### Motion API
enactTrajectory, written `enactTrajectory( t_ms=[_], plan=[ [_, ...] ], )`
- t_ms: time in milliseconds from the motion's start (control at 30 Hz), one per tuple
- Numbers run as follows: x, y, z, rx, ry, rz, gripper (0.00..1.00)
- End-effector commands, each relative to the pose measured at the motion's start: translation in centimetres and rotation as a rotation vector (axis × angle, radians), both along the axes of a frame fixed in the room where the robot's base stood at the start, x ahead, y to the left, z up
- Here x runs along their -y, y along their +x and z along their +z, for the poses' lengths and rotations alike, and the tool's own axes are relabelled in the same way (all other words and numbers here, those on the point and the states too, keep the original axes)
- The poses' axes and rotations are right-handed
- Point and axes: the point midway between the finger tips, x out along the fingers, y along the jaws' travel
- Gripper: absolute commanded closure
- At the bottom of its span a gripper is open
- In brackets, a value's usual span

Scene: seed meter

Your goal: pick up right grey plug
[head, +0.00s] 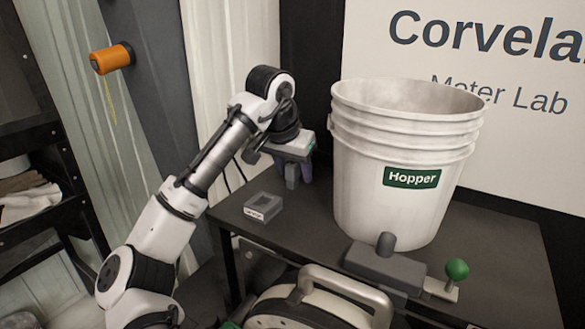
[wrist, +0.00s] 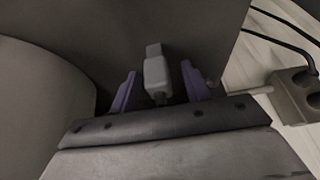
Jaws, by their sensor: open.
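A grey plug (head: 292,176) is at my gripper (head: 291,168), above the back left part of the dark table, left of the hopper. In the wrist view the plug (wrist: 156,74) lies between the two purple fingers of my gripper (wrist: 160,88). The fingers are apart, with a visible gap on each side of the plug. I cannot tell whether the plug's lower end touches the table. No second grey plug can be made out.
The white hopper bucket (head: 400,150) stands close right of my gripper. A small grey open holder (head: 263,207) sits on the table (head: 310,222) in front. A green-knobbed lever (head: 457,270) and a handled machine (head: 330,300) are nearer. Black cables (wrist: 285,22) show beyond the table edge.

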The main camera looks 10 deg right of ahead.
Motion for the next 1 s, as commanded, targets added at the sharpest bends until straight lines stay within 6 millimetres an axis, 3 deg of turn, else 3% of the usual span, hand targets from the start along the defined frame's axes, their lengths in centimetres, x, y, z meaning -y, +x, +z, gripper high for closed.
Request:
enactTrajectory(
  t_ms=[267, 633, 1000],
  plan=[
    [0.09, 0.12, -0.41, 0.001, -0.001, 0.0, 0.53],
    [0.09, 0.12, -0.37, 0.001, -0.001, 0.0, 1.0],
    [0.12, 0.14, 0.13, 0.002, -0.001, 0.0, 1.0]
  ],
)
